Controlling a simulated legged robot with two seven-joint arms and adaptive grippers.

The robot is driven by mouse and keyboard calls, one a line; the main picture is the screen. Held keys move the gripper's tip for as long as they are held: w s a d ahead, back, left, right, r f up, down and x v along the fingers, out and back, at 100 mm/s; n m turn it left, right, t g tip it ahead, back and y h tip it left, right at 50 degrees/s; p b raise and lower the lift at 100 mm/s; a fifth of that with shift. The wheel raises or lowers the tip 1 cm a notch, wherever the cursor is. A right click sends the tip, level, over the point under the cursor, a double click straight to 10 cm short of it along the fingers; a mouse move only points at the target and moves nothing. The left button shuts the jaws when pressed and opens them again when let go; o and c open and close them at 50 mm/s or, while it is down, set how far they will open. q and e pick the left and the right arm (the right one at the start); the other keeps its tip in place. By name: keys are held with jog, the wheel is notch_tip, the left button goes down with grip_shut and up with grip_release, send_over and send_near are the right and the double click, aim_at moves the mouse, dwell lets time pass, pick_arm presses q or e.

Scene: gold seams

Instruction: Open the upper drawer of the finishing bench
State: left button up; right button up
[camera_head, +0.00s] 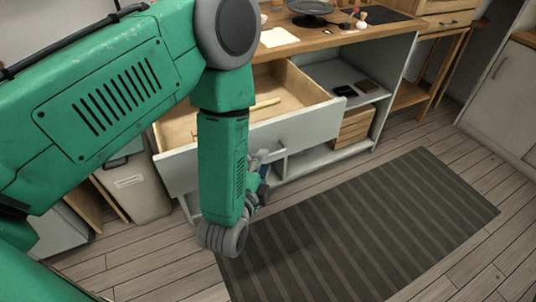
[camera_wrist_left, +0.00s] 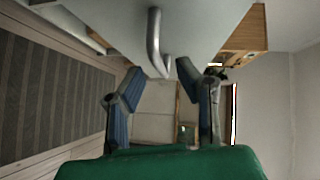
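The finishing bench (camera_head: 345,38) stands at the back of the head view. Its upper drawer (camera_head: 305,124) is pulled well out, with the pale wooden inside visible and a thin light stick (camera_head: 265,104) lying in it. My left gripper (camera_head: 262,174) is just in front of the drawer front, partly hidden by my green forearm. In the left wrist view my left gripper (camera_wrist_left: 158,72) has its two blue-padded fingers spread apart. The metal drawer handle (camera_wrist_left: 155,42) is just ahead of the fingertips, seemingly not gripped. My right gripper is not in view.
Beside the drawer are open shelves with dark items (camera_head: 346,91) and a wooden crate (camera_head: 353,128). A striped mat (camera_head: 370,220) covers the floor in front. A pale bin (camera_head: 135,188) stands left of the bench. The floor at right is clear.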

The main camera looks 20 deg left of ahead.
pick_arm(q)
jog(key=s+r, duration=0.1)
jog(key=s, duration=0.7)
jog(key=shift+d, duration=0.35)
jog(key=s+a+f+n+g, duration=0.3)
jog(key=f+n+g, duration=0.1)
jog(key=f, duration=0.2)
jog(key=s+a+f+n+g, duration=0.2)
jog(key=s+f+n+g, duration=0.1)
jog(key=f+n+g, duration=0.15)
jog(key=s+a+f+n+g, duration=0.1)
jog(key=s+f+n+g, duration=0.1)
jog(key=s, duration=0.4)
jog(key=s+a+f+n+g+h, duration=0.1)
jog(key=s+a+f+n+g, duration=0.1)
jog(key=s+n+g, duration=0.2)
jog(key=s+g, duration=0.1)
jog(key=s, duration=0.2)
jog(key=shift+a+f, duration=0.25)
jog(key=shift+f, duration=0.1)
jog(key=shift+w, duration=0.2)
jog(key=shift+s+a, duration=0.1)
jog(key=shift+s, duration=0.05)
